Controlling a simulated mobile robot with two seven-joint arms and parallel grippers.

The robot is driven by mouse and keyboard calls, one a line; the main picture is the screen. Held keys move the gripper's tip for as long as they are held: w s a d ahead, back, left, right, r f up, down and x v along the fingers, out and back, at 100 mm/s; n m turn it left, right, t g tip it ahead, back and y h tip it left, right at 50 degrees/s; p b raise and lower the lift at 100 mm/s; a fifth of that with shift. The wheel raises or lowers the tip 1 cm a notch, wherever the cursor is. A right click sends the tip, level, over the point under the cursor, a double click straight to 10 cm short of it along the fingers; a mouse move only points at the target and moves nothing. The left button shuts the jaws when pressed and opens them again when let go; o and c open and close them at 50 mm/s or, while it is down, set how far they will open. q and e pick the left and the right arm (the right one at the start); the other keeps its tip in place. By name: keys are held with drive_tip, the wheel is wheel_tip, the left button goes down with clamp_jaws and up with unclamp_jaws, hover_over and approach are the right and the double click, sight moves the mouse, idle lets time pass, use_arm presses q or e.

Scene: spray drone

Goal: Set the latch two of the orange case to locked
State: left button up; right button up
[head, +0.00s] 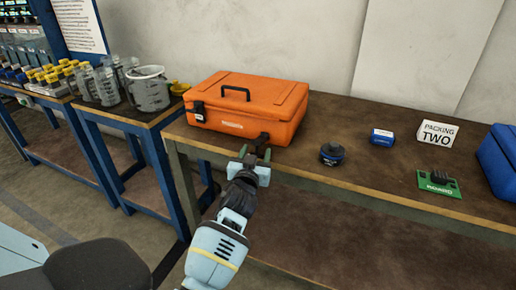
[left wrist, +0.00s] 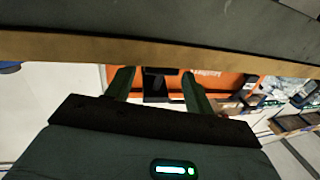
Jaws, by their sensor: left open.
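The orange case (head: 250,104) stands closed on the brown table, its black handle on the lid. One dark latch (head: 198,112) is on the left of its front. A second dark latch (head: 263,139) is near the front right corner, partly hidden by my gripper. My left gripper (head: 257,154) is open at the table's front edge, just before this right latch. In the left wrist view, the open fingers (left wrist: 157,80) stand either side of the dark latch (left wrist: 155,92), with orange case wall (left wrist: 215,88) behind. Whether they touch it, and the latch's setting, I cannot tell.
The table (head: 320,185) has its front edge close under my left gripper. A dark round pot (head: 332,154), a small blue box (head: 381,137), a "PACKING TWO" sign (head: 438,135) and a green board (head: 439,183) stand to the right. Jugs (head: 148,92) stand on the left table.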

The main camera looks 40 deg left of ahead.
sight(256, 152)
use_arm(q)
drive_tip(key=shift+x, duration=1.6)
